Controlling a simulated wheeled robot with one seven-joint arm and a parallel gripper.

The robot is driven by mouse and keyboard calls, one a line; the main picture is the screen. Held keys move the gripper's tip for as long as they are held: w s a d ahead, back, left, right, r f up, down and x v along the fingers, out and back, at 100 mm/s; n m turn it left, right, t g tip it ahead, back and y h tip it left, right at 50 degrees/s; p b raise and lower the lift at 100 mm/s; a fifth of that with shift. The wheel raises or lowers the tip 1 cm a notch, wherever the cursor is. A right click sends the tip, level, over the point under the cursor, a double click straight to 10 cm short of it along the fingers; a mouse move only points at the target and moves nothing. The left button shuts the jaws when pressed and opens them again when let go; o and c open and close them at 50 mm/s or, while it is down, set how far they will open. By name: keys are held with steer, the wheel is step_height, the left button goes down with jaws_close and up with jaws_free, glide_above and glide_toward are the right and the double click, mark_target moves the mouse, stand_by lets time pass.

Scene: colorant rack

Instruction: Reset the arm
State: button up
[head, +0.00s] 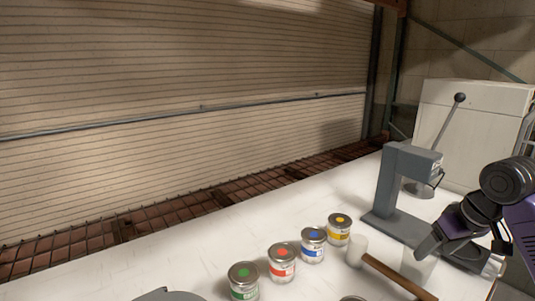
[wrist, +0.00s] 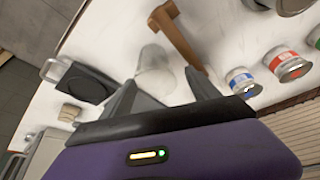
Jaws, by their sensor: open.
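My gripper (head: 428,248) hangs low over the right part of the white table, beside the grey press. In the wrist view its two fingers (wrist: 160,80) are spread apart, with nothing clamped between them. A clear cup (wrist: 155,58) shows beyond and between the fingertips, and faintly under my gripper in the head view (head: 418,268). I cannot tell how far the fingertips are from the cup.
A grey press (head: 385,190) stands close left of my arm. A mallet (head: 395,276) lies in front. Cans with yellow (head: 339,230), blue (head: 313,245), red (head: 282,263) and green (head: 243,281) labels stand in a row. The table's back left is clear.

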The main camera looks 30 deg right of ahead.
steer(key=w+d+r+t+h, duration=0.2)
steer(key=w+r+t+h, duration=0.1)
steer(key=w+r+t, duration=0.55)
steer(key=w+a+r+m+t+h, duration=0.1)
steer(key=w+a+m+t+h, duration=0.3)
steer(key=a, duration=0.7)
steer(key=s+a+f+t, duration=0.1)
steer(key=s+a+f, duration=0.45)
steer(key=a, duration=0.35)
steer(key=s+a+f, duration=0.5)
steer(key=s+a, duration=0.1)
steer(key=a, duration=0.3)
steer(key=s+a+f+n+g+y, duration=0.1)
steer(key=s+a+f+n+y, duration=0.3)
steer(key=s+a, duration=0.3)
steer(key=s+a+f+n+g+y, duration=0.1)
steer(key=s+a+f+n+y, duration=0.3)
steer(key=s+a, duration=0.3)
steer(key=s+f, duration=0.1)
steer(key=s, duration=0.4)
steer(key=shift+s+f+g+y, duration=0.2)
steer(key=shift+s+g+y, duration=0.1)
steer(key=shift+s+g, duration=0.05)
